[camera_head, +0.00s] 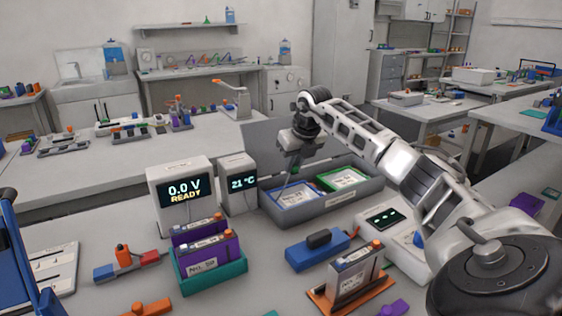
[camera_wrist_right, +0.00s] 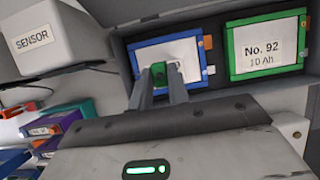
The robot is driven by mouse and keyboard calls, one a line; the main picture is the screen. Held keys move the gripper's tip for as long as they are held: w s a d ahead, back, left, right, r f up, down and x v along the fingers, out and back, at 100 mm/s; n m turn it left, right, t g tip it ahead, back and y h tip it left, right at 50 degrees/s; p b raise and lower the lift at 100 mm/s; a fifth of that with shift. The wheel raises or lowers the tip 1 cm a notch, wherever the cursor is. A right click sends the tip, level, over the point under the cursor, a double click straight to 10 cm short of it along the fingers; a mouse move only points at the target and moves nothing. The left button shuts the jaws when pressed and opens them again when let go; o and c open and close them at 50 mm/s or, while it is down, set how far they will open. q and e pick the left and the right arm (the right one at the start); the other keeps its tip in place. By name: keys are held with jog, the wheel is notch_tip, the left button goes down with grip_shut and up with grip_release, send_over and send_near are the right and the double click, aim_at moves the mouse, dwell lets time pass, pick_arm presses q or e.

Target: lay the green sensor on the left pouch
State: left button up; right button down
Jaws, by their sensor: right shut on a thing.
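My right gripper (camera_head: 290,172) is over the left part of a grey open case (camera_head: 318,205). In the right wrist view its two fingers (camera_wrist_right: 161,82) are shut on the small green sensor (camera_wrist_right: 158,72). The left pouch (camera_head: 295,196) has a blue frame and a white label, and lies in the case; it also shows in the right wrist view (camera_wrist_right: 142,54), behind the fingertips. The sensor appears in front of the pouch's label; I cannot tell whether it touches. The right pouch (camera_head: 345,180), green-framed, reads No. 92 (camera_wrist_right: 264,47). My left gripper is not in view.
Left of the case stand a temperature display (camera_head: 238,183) reading 21 °C and a voltage display (camera_head: 183,194) reading 0.0 V READY. In front are a teal holder with purple cells (camera_head: 210,270), a blue block (camera_head: 316,248) and an orange-based stand (camera_head: 348,285).

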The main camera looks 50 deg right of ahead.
jog(key=shift+d+f, duration=0.2)
jog(key=shift+d, duration=0.2)
jog(key=shift+d+f, duration=0.1)
jog(key=shift+f, duration=0.15)
jog(key=shift+f+b, duration=0.7)
jog(key=shift+b, duration=0.15)
notch_tip(320, 180, down, 2)
jog(key=shift+f+b, duration=0.25)
jog(key=shift+b, duration=0.95)
jog(key=shift+f+b, duration=0.5)
jog(key=shift+b, duration=0.05)
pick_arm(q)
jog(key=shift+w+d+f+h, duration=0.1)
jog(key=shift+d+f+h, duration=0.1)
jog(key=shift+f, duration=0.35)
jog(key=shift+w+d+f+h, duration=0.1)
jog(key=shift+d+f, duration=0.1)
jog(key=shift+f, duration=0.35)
pick_arm(e)
jog(key=shift+f, duration=0.25)
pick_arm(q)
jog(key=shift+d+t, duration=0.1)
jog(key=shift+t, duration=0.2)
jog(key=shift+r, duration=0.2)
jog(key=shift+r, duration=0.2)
